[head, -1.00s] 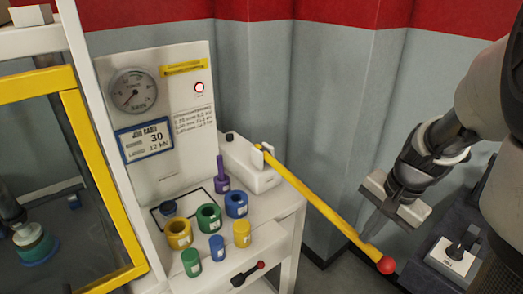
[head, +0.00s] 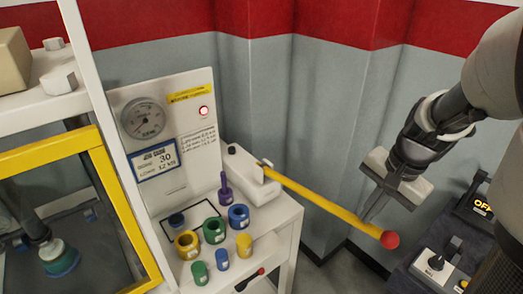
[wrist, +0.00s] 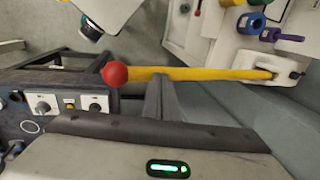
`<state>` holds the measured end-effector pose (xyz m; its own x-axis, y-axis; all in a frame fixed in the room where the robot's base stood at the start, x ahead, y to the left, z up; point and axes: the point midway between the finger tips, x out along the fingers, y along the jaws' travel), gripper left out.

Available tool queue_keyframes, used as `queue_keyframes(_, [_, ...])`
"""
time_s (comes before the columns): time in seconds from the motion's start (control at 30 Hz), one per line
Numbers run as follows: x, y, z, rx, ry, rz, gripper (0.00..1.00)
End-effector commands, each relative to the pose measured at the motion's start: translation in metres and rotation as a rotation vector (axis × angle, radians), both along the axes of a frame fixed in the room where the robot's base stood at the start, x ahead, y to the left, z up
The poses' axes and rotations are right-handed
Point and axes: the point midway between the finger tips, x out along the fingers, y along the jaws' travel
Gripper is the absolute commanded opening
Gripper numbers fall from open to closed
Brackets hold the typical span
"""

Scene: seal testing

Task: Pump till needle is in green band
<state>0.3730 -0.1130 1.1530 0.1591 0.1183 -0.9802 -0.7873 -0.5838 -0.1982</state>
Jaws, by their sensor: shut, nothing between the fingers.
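The pump's yellow lever (head: 325,204) slants down to the right from the white pump block (head: 250,180) and ends in a red ball knob (head: 389,239). My gripper (head: 370,217) is shut and empty, its fingertips at the lever a little inboard of the knob. In the wrist view the closed fingers (wrist: 159,85) overlap the yellow bar beside the red ball (wrist: 115,74); whether they touch it is unclear. The round gauge (head: 143,118) is on the white panel. Its needle and green band are too small to read.
A red lamp (head: 204,110) is on the panel. Coloured rings and cylinders, such as a green ring (head: 214,229), stand on the bench. A yellow-framed enclosure (head: 107,190) is at left. A dark control box (head: 440,262) is at lower right, near the knob.

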Motion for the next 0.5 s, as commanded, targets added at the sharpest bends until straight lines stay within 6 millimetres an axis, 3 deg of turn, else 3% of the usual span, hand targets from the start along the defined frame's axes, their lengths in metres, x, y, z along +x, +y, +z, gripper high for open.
queue_keyframes(0.5, [-0.001, 0.000, -0.044, 0.001, 0.001, 0.000, 0.00])
